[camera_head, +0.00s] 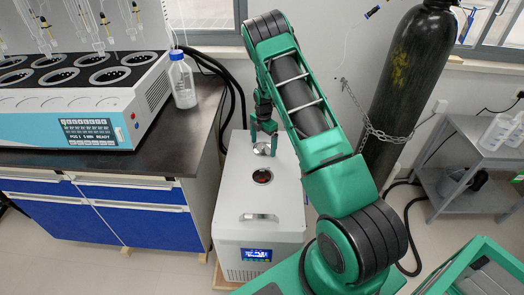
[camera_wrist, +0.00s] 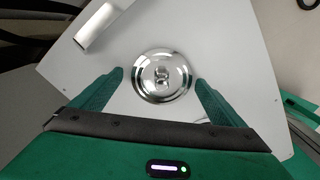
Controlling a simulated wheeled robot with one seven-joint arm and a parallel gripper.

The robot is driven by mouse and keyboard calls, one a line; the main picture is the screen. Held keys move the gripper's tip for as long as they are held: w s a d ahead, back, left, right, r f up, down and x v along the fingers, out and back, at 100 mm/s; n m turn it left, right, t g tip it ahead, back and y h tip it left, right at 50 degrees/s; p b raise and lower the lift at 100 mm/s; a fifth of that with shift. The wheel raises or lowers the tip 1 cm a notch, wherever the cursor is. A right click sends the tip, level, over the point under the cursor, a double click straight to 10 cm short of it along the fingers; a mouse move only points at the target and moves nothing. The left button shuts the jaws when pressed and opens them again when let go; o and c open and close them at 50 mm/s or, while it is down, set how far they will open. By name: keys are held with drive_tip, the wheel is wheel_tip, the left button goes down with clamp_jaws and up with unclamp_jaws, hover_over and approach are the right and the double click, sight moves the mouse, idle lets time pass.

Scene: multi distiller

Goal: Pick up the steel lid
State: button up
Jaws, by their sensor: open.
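The steel lid (camera_wrist: 160,90) is a round shiny disc with a small handle at its middle. In the wrist view it lies on the white top of the chiller box and sits between my gripper's fingertips. In the head view the lid (camera_head: 262,149) shows near the back of the box, just below my gripper (camera_head: 263,128). My gripper (camera_wrist: 160,75) is open, with one green finger on each side of the lid and a gap between each finger and the rim. I cannot tell how high the fingertips are above the box top.
The white chiller box (camera_head: 232,200) has a round opening (camera_head: 262,176) and a metal handle (camera_head: 259,217). A bench (camera_head: 150,165) with a heating unit (camera_head: 70,130) and a bottle (camera_head: 182,80) stands left. A chained gas cylinder (camera_head: 405,85) and grey cart (camera_head: 470,150) stand right.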

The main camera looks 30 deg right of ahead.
drive_tip(key=shift+c, duration=0.4)
drive_tip(key=c, duration=1)
drive_tip(key=shift+o, duration=0.2)
drive_tip(key=shift+r, duration=0.15)
